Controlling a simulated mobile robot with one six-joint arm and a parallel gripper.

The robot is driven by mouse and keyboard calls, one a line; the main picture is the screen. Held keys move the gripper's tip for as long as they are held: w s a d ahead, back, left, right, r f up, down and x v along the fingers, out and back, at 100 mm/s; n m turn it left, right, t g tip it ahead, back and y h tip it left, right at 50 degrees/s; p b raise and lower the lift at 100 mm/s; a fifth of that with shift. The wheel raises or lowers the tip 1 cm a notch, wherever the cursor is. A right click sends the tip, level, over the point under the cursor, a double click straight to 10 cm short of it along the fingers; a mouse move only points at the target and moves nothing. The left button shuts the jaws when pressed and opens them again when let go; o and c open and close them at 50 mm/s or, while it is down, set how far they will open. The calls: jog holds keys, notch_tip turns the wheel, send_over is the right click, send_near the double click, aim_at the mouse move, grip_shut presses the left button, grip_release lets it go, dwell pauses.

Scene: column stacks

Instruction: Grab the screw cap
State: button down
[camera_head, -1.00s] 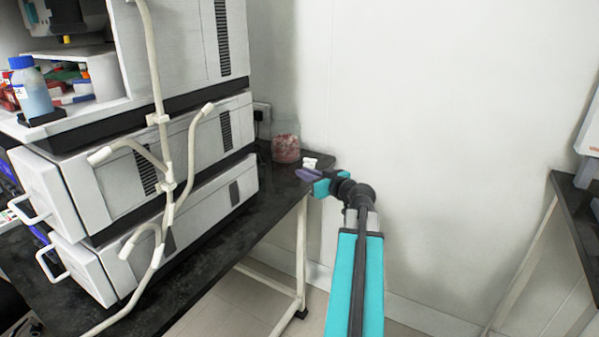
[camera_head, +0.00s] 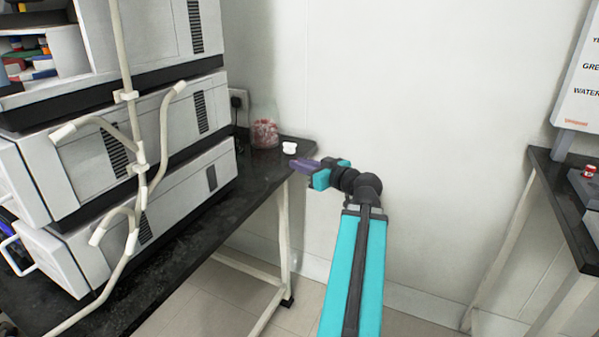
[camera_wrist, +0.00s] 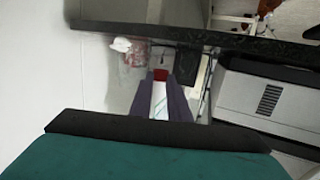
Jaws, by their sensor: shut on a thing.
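My gripper (camera_head: 297,165) has purple fingers and is at the far right corner of the dark bench, in front of a small white object on it. The wrist view shows the fingers (camera_wrist: 161,84) shut around a narrow white thing with a red end (camera_wrist: 161,75). This red-ended thing may be the screw cap, but it is too small to tell for certain. The head view does not show it clearly, as the fingers hide it. The small white object (camera_head: 289,148) stands apart from the fingers and also shows in the wrist view (camera_wrist: 121,45).
A clear jar with reddish contents (camera_head: 265,134) stands at the back of the dark bench (camera_head: 205,195). Stacked white instruments (camera_head: 165,115) with pale tubing (camera_head: 130,150) fill the left. A second dark bench (camera_head: 560,190) with a small red-and-white item (camera_head: 590,171) is at right. Open floor lies between.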

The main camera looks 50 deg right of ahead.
jog(key=shift+s+a+f+b, duration=0.15)
jog(key=shift+s+b, duration=0.25)
jog(key=shift+b, duration=1.45)
jog(key=shift+s+a+b, duration=0.1)
jog(key=shift+s+b, duration=0.3)
jog(key=shift+b, duration=1.4)
jog(key=shift+s+a+r+b, duration=0.2)
jog(key=shift+s+b, duration=0.1)
jog(key=shift+b, duration=0.4)
